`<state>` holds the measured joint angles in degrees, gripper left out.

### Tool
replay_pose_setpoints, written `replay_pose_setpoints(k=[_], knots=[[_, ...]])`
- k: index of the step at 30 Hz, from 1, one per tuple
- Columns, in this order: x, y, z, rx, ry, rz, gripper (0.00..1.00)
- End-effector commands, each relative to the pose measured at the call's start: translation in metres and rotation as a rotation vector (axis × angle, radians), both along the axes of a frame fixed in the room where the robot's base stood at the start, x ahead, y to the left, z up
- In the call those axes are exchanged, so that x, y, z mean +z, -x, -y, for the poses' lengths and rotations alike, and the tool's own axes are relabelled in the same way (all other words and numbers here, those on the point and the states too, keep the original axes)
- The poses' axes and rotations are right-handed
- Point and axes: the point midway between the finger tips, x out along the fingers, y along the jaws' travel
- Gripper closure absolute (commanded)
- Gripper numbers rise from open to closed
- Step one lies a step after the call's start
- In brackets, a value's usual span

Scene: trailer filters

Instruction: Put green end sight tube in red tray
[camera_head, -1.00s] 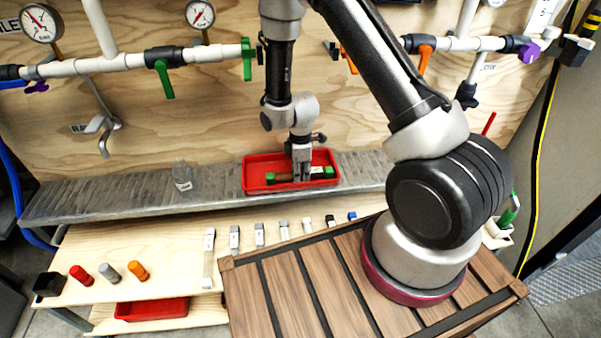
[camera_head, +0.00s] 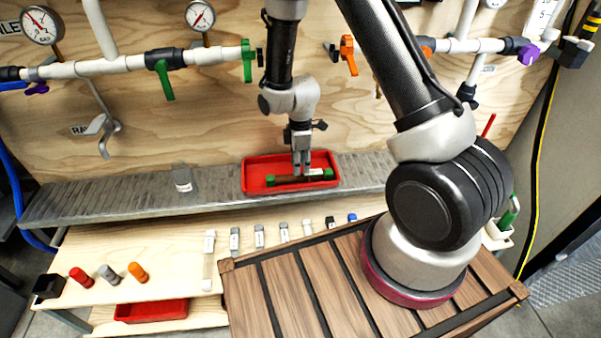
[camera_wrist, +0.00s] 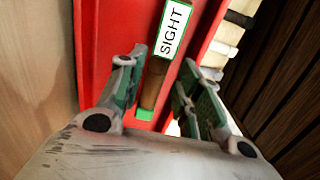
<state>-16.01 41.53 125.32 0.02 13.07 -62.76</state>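The green-ended sight tube (camera_head: 288,180) lies lengthwise inside the red tray (camera_head: 248,187) on the metal shelf. It has green ends, a brown middle and a white label. In the wrist view the tube (camera_wrist: 155,80) shows its "SIGHT" label and lies on the floor of the red tray (camera_wrist: 92,50). My gripper (camera_head: 301,174) is just above the tube, over the tray. In the wrist view my gripper's fingers (camera_wrist: 160,95) are spread apart on either side of the tube, with gaps between them and it. The tube's near end is partly hidden by my gripper.
A clear jar (camera_head: 183,178) stands on the metal shelf (camera_head: 120,200) left of the tray. Pipes with valves and gauges run along the wooden wall behind. Several small labelled parts lie on the lower wooden bench (camera_head: 180,235). A second red tray (camera_head: 150,310) sits below.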

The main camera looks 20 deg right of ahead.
Motion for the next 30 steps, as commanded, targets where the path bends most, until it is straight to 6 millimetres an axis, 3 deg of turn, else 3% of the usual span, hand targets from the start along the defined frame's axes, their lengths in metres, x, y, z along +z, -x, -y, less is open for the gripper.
replay_pose_setpoints(k=[3, 10, 30], knots=[[0.029, -0.001, 0.000, 0.000, -0.001, 0.004, 0.65], [0.063, 0.000, 0.000, 0.000, -0.001, 0.001, 0.65], [0.070, 0.002, 0.001, -0.047, 0.002, -0.006, 0.65]])
